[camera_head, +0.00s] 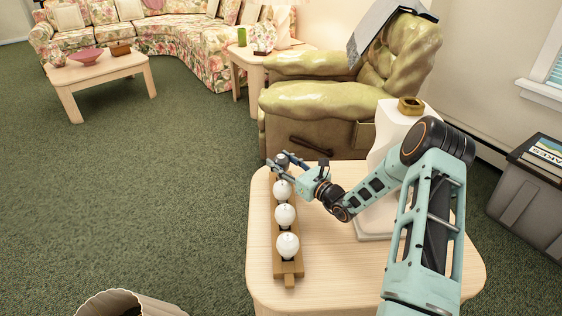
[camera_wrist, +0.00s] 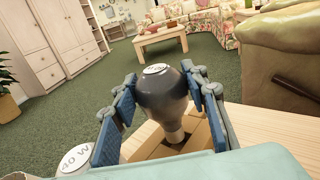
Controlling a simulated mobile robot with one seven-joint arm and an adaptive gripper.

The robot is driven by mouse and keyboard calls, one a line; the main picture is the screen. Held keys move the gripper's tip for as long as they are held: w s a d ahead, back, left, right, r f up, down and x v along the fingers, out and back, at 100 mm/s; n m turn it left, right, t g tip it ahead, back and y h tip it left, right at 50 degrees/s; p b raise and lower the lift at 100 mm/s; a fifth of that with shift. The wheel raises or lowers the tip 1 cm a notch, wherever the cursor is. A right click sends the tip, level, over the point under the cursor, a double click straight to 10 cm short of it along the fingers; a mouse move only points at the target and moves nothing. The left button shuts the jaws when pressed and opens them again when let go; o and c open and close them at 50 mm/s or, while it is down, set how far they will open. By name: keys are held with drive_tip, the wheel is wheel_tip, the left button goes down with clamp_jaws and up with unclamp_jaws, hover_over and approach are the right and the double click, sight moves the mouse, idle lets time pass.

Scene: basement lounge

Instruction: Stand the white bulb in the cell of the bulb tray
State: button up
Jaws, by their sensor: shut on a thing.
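My gripper (camera_head: 287,165) is at the far end of the wooden bulb tray (camera_head: 289,268). In the wrist view my gripper (camera_wrist: 160,78) has its blue-padded fingers on either side of a dark grey bulb (camera_wrist: 163,95) and is shut on it. That bulb looks close to upright, with its pale lettered top up and its metal base down over the tray's end. Whether the base is inside the cell or just above it, I cannot tell. Three white bulbs (camera_head: 285,215) stand in a row in the tray, nearer the camera. One white lettered bulb (camera_wrist: 77,158) shows at the lower left of the wrist view.
The tray lies along the left side of a light wooden table (camera_head: 340,278). A white stand (camera_head: 388,150) with a small brass-coloured box (camera_head: 411,105) is right of my gripper. A green armchair (camera_head: 350,80) is behind the table. The table's front right is clear.

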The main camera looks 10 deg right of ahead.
drive_tip(key=shift+f+b, duration=0.3)
drive_tip(key=shift+f, duration=0.2)
drive_tip(key=o, duration=1.1)
drive_tip(key=shift+s, duration=0.1)
drive_tip(key=shift+f, duration=0.1)
drive_tip(key=v, duration=1.2)
drive_tip(key=shift+r, duration=0.25)
